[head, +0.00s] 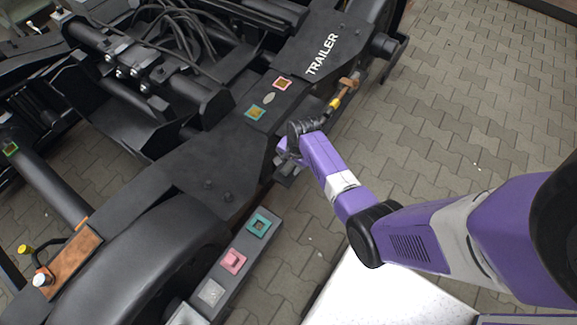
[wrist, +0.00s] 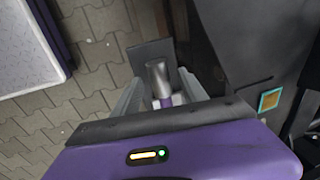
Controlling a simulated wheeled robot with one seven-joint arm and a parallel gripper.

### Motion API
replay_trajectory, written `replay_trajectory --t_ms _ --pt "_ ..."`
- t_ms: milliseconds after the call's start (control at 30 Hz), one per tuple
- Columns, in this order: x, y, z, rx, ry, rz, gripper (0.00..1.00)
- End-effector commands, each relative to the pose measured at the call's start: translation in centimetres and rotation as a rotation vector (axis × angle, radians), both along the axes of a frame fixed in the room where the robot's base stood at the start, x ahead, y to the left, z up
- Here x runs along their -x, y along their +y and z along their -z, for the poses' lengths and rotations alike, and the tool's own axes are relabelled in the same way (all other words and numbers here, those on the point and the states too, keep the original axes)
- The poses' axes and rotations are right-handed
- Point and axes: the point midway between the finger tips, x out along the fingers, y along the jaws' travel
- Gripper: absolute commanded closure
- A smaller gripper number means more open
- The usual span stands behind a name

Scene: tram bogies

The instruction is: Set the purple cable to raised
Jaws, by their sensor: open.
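My gripper (wrist: 162,90) is open, with its two pale grey fingers on either side of a grey cylinder (wrist: 157,73). A short purple part (wrist: 166,103) shows below the cylinder, between the fingers; I cannot tell for sure that it is the purple cable. Whether the fingers touch it is unclear. A dark flat plate (wrist: 150,54) lies just beyond. In the head view my gripper (head: 284,172) points down beside the dark bogie frame (head: 215,165). The wrist and hand hide most of what is between the fingers there, and no purple cable shows clearly.
A yellow handle-like part (head: 336,102) is close to my wrist on the trailer frame. Teal (head: 259,225), pink (head: 232,262) and grey (head: 211,292) square fittings line a side beam. A wheel (head: 150,265) stands left. A white-topped surface (head: 375,295) is near; the paving is clear at right.

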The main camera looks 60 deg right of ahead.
Motion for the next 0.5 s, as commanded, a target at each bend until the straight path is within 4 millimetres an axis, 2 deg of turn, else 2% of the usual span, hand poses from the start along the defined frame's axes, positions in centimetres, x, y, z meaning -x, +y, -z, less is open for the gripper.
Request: replay_trajectory --t_ms 133,400,500 --pt "-0.18 -0.01 0.80 0.000 0.000 0.000 0.50" --pt "-0.20 -0.02 0.86 0.001 -0.001 -0.001 0.50" --pt "-0.18 -0.01 0.86 0.001 -0.001 0.000 0.69"
